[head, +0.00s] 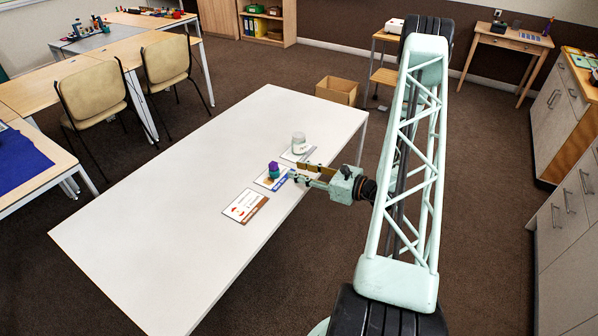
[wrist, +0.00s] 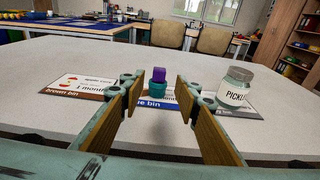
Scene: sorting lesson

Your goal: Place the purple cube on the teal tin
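The small purple cube (wrist: 159,74) sits on top of the round teal tin (wrist: 158,88) in the wrist view. The cube also shows in the head view (head: 273,166). The tin stands upright on the blue bin card (wrist: 149,104). My gripper (wrist: 155,92) is open, with its wood-coloured finger pads apart. The cube and tin show in the gap between the fingers, a little farther off, and neither finger touches them. In the head view my gripper (head: 297,173) is low over the table, at the right side of the stack. The tin is mostly hidden there.
A pickle jar (wrist: 235,87) stands on another card, right of the tin in the wrist view. The brown bin card (head: 245,205) lies flat on the other side. The rest of the white table (head: 180,210) is clear. A cardboard box (head: 338,91) stands on the floor beyond it.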

